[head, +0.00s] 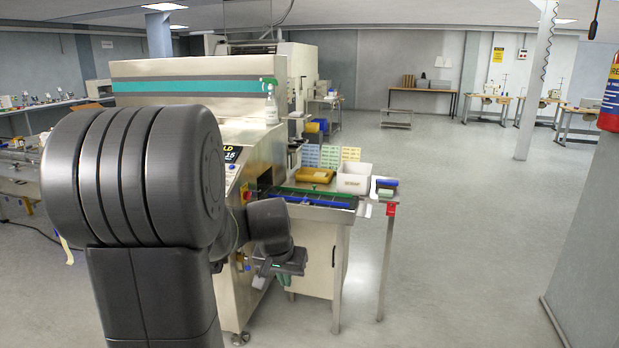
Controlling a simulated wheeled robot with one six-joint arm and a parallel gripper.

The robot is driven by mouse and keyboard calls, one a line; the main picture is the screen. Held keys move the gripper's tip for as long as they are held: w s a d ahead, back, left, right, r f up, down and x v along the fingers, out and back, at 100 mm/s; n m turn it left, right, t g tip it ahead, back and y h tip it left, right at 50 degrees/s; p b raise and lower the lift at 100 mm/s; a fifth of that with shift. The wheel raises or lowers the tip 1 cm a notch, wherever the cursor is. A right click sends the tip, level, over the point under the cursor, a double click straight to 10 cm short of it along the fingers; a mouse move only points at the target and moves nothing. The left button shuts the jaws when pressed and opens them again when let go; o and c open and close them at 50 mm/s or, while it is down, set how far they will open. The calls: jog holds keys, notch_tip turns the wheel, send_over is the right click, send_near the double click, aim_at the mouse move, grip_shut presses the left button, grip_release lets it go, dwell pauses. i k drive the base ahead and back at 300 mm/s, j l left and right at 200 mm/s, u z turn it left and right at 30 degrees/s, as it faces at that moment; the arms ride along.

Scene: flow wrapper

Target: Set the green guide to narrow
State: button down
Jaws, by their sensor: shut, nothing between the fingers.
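The green guide (310,191) is a long thin rail along the far side of the infeed bed on the wrapper's right. A blue guide (322,203) runs roughly parallel on the near side. At this distance I cannot tell which width setting the green guide is at. My gripper (283,268) is shut and empty, in front of and below the left part of the bed, apart from the green guide. My arm hides part of the machine's front and the bed's left end.
A yellow tray (315,175) and a white bin (353,178) stand behind the bed. A small stand (385,198) at the right holds a dark blue item. A spray bottle (271,104) stands on the machine. The floor to the right is clear.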

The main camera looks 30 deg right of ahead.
aim_at(313, 191)
jog(key=i+l, duration=0.95)
jog(key=l, duration=0.15)
jog(key=i+l+u, duration=0.1)
jog(key=i+l, duration=0.8)
jog(key=l, duration=0.2)
jog(key=i+l+u, duration=0.1)
jog(key=i+l, duration=0.35)
jog(key=l, duration=0.15)
